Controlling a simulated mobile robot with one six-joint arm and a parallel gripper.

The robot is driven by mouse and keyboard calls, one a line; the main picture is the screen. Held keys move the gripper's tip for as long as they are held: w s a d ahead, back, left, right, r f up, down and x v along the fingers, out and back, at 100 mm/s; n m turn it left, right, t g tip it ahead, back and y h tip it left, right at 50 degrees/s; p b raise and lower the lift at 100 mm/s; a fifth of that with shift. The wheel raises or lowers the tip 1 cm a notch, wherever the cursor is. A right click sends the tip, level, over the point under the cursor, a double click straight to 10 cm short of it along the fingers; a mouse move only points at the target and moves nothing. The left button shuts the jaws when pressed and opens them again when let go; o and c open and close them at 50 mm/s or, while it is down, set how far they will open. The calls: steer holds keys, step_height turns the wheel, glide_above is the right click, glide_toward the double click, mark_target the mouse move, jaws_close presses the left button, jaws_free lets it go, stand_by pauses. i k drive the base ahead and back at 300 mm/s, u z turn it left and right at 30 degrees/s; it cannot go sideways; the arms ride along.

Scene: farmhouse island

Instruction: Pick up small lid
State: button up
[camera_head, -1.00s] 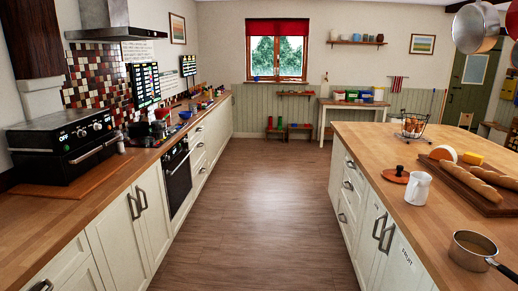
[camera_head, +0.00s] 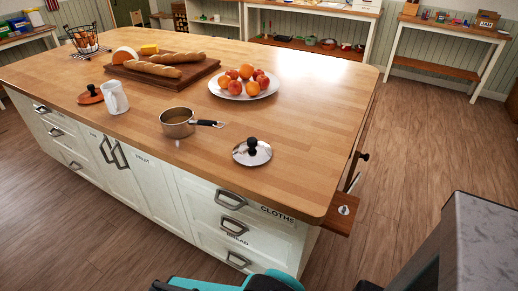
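Two lids lie on the wooden island top. A silver lid with a black knob (camera_head: 252,153) lies flat near the front edge, to the right of a small saucepan (camera_head: 178,122). An orange-brown lid with a dark knob (camera_head: 90,95) lies farther left, beside a white mug (camera_head: 115,97). I cannot tell for sure which one is the small lid. Teal and black parts, probably of my arm, show at the bottom edge. My gripper's fingers are not in view.
The island top (camera_head: 310,110) also holds a fruit plate (camera_head: 244,92), a bread board (camera_head: 196,72) and a wire basket (camera_head: 83,40). The saucepan's handle points toward the silver lid. A wooden piece (camera_head: 342,215) juts out at the island's right end.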

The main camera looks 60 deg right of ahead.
mark_target(251, 152)
steer(key=u, duration=0.95)
steer(key=k, duration=0.15)
steer(key=z, duration=2.85)
steer(key=k, duration=0.95)
steer(key=u, duration=0.2)
steer(key=i, duration=0.7)
steer(key=z, duration=0.05)
